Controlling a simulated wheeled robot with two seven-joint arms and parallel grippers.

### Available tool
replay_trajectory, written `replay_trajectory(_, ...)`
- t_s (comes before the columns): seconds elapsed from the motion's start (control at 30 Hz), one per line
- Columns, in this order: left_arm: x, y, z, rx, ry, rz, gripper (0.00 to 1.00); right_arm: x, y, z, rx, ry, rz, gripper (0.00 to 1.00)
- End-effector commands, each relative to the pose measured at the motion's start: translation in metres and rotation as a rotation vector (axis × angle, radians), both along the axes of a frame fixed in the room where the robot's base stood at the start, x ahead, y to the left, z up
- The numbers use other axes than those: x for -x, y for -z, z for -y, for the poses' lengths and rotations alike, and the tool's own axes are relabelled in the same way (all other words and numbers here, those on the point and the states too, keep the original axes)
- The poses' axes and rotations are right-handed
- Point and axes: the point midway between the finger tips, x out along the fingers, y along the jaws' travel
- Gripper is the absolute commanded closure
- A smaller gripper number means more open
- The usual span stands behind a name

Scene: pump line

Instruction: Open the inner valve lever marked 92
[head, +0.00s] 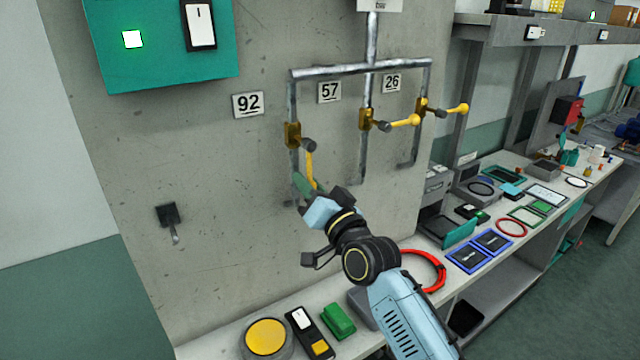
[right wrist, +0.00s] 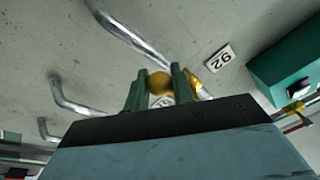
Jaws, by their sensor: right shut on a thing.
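The valve marked 92 (head: 292,134) is the leftmost of three on the grey wall pipes, below and right of its number plate (head: 248,104). The plate also shows in the right wrist view (right wrist: 219,58). Its yellow lever (head: 310,164) hangs down from the dark hub, roughly along the pipe. My right gripper (head: 307,186) is at the lever's lower end. In the right wrist view, its green fingers stand either side of the yellow knob (right wrist: 158,83), shut on it. The fingers partly hide the knob. My left gripper is not in view.
The levers at 57 (head: 400,122) and 26 (head: 450,109) stick out to the right. A teal box (head: 160,70) is at upper left. Below, a bench holds a yellow button (head: 265,336), a green block (head: 338,320) and a red ring (head: 436,268).

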Motion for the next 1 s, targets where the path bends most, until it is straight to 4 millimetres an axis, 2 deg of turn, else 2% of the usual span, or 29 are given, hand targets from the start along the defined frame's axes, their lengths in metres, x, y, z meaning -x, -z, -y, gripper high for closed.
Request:
replay_trajectory(0.4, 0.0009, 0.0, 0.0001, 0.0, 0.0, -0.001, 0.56, 0.0008, 0.0005, -0.002, -0.01, -0.004, -0.008, 1.0)
replay_trajectory(0.43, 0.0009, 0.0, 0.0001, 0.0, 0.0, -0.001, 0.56, 0.0009, 0.0006, -0.0021, -0.01, -0.004, -0.008, 0.72)
replay_trajectory(0.57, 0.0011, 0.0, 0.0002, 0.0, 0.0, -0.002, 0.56, 0.0008, 0.0005, -0.0019, -0.009, -0.004, -0.007, 0.55)
replay_trajectory(0.87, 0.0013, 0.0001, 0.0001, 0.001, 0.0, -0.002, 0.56, 0.0011, 0.0007, -0.0007, -0.007, -0.002, -0.005, 0.54)
replay_trajectory(1.0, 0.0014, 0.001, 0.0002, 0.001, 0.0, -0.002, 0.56, 0.0079, 0.0034, 0.0046, -0.008, -0.002, -0.006, 0.54)
